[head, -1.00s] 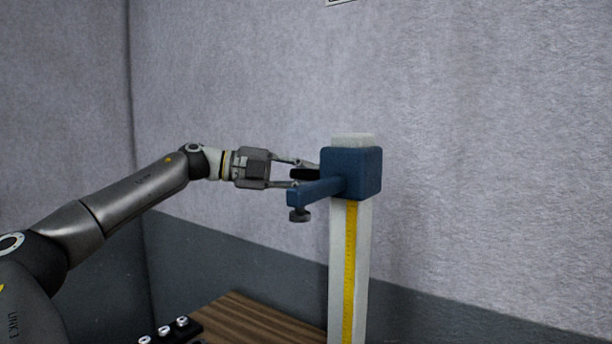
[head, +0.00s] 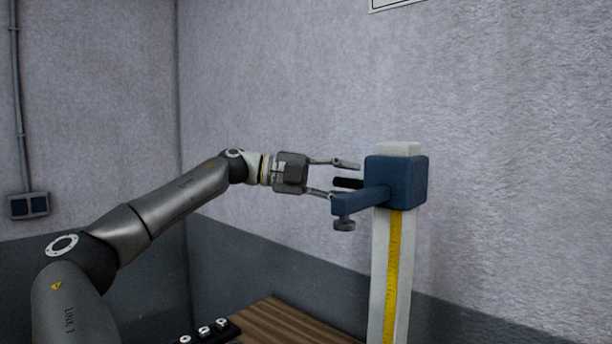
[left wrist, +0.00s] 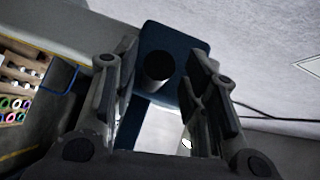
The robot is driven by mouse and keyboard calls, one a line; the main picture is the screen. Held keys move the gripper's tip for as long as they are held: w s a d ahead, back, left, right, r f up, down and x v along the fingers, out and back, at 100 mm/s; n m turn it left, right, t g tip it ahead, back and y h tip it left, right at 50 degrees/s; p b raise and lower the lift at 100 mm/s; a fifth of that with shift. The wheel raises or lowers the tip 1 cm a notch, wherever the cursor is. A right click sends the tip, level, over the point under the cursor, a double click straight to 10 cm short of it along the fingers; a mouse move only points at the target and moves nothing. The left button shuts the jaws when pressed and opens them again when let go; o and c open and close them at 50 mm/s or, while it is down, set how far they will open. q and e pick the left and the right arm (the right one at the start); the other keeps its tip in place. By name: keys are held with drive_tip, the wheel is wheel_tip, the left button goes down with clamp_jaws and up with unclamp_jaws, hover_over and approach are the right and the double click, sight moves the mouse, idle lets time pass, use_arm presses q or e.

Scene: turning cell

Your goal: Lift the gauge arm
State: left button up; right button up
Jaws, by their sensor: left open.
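The gauge arm is a blue block (head: 397,181) with a blue bar (head: 360,201) reaching out toward the left. It sits near the top of a white column (head: 376,290) with a yellow scale strip. A black handle (head: 347,183) sticks out of the block, and a dark knob (head: 344,224) hangs under the bar's end. My left gripper (head: 346,179) is open, its fingers apart above and below the handle's end. In the left wrist view the handle (left wrist: 158,68) shows end-on between the open fingers (left wrist: 160,90), with the blue block (left wrist: 181,50) behind it. My right gripper is not in view.
A wooden top (head: 275,325) lies below, with a dark strip of several light knobs (head: 210,331) at its edge. A grey wall stands behind the column. A wall box (head: 28,205) is at far left. In the left wrist view, a rack of coloured rings (left wrist: 18,88) is at left.

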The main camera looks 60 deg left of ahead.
use_arm(q)
drive_tip(key=v, duration=1.1)
drive_tip(key=shift+r, duration=0.1)
